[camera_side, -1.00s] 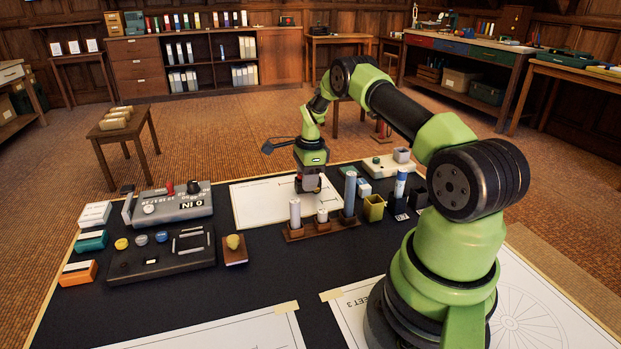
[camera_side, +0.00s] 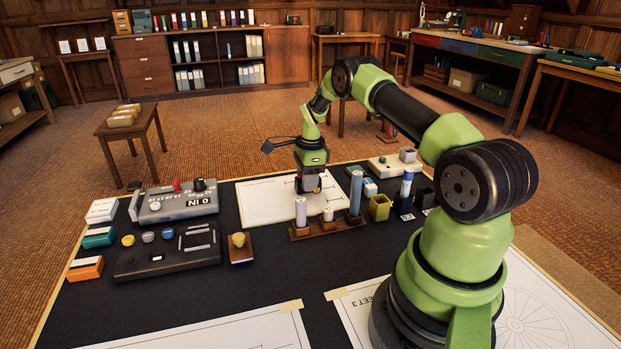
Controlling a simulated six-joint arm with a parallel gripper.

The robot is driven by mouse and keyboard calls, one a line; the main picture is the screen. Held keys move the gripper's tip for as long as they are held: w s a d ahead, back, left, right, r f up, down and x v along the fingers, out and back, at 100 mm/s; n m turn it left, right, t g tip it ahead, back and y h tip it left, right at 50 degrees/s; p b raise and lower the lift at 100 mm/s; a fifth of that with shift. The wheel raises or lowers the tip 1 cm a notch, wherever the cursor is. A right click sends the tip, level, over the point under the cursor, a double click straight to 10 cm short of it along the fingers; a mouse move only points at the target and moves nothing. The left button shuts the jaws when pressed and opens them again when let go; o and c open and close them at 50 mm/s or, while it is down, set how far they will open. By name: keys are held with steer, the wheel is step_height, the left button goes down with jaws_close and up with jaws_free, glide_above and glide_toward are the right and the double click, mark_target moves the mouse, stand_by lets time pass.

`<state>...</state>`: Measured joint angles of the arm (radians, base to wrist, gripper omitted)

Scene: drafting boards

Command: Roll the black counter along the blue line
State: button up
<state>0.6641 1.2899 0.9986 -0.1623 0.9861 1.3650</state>
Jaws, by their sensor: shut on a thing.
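My gripper (camera_side: 309,182) points down over the white drawing sheet (camera_side: 262,205) at the far middle of the board. It is shut on a small dark thing, which I take to be the black counter (camera_side: 308,187). The counter is very small here and partly covered by the jaws. It is at or just above the sheet; I cannot tell whether it touches. Thin dark lines show on the sheet, but I cannot make out a blue one.
A wooden rack (camera_side: 328,227) with upright cylinders stands just in front of the sheet. Dark board surface (camera_side: 250,280) is clear in front.

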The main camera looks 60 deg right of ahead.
steer(key=shift+w+a, duration=0.85)
steer(key=shift+a, duration=0.15)
steer(key=shift+d, duration=0.1)
stand_by(0.7)
steer(key=shift+w+r, duration=0.1)
steer(key=shift+r, duration=2.9)
